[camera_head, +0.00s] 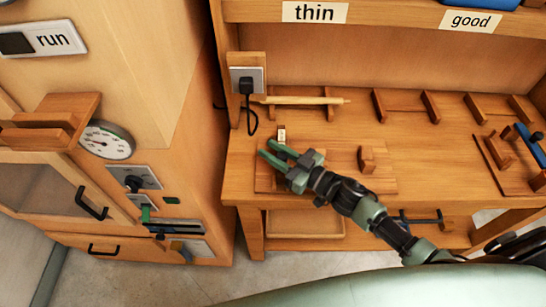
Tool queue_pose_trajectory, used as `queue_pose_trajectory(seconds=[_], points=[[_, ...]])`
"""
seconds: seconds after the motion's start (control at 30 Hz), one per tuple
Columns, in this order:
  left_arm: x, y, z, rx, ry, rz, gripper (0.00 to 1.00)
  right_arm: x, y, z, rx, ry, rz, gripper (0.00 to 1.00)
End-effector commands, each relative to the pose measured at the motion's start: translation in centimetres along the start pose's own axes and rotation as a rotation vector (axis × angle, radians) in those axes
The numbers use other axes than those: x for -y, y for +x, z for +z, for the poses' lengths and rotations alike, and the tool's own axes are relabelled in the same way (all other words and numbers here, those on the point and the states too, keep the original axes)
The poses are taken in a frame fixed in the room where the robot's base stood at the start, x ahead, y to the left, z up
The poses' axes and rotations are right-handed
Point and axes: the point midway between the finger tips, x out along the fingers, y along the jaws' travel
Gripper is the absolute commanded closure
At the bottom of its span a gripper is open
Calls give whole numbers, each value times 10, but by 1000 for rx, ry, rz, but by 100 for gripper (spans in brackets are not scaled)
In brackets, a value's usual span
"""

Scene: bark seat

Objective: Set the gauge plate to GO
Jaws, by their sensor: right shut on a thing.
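A flat wooden plate (332,178), which looks like the gauge plate, lies on the workbench with an upright wooden block (366,160) on it. A small pale tag with dark marks (282,135) stands at its back left; I cannot read it. My right gripper (267,150), with green fingers, reaches in from the right over the plate's left part, just in front of the tag. It is shut on a small part there, which the fingers mostly hide. My left gripper is not in view.
A wooden stick (303,100) lies across holders at the back, near a socket with a black plug (246,86). More wooden holders (405,104) and a blue-handled tool (529,143) are to the right. A cabinet with a dial (106,140) stands left. The bench's middle right is clear.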

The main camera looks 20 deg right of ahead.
Motion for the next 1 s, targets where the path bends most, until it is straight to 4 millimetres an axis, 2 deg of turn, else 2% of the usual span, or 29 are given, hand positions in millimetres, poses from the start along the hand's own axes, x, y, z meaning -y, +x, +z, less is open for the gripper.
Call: queue_pose_trajectory(seconds=[0.17,0.2,0.27,0.3,0.67,1.0], points=[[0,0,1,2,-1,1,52,-6,0,-2,-2,-4,11,100],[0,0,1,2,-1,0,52,-6,0,-3,-2,-4,11,71],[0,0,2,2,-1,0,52,-6,0,-3,-3,-4,10,55],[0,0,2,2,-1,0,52,-5,0,-3,-3,-4,10,52],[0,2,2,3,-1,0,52,-4,-6,0,-1,-2,7,52],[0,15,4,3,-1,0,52,-4,-60,2,2,-2,7,52]])
